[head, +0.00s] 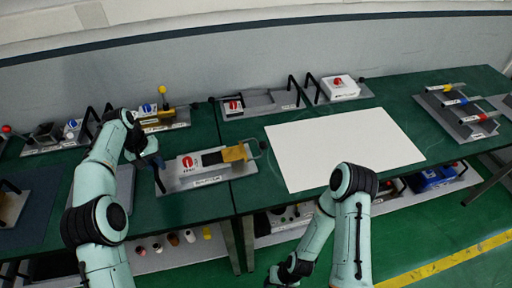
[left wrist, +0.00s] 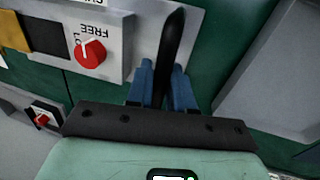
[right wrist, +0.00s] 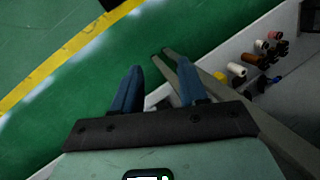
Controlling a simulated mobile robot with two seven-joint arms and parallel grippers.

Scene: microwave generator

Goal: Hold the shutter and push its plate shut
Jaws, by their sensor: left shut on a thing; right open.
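The shutter (head: 190,181) is a grey device near the front edge of the green table. It has a black handle on its left end, a red knob (head: 188,161), a dark window (head: 211,158) and a yellow plate (head: 234,153) towards the right. My left gripper (left wrist: 163,85) is shut on the black handle (left wrist: 171,45), which stands between its blue fingers. The red knob (left wrist: 88,54), dark window and part of the yellow plate (left wrist: 13,31) show in the left wrist view. My right gripper (right wrist: 155,88) is open and empty, over the floor in front of the table.
A blank white sheet (head: 345,148) covers the table right of the shutter. Several other devices line the back, including one with a yellow-topped lever (head: 163,92). A grey lower shelf (right wrist: 240,45) holds several spools. The green floor (head: 420,225) in front is clear.

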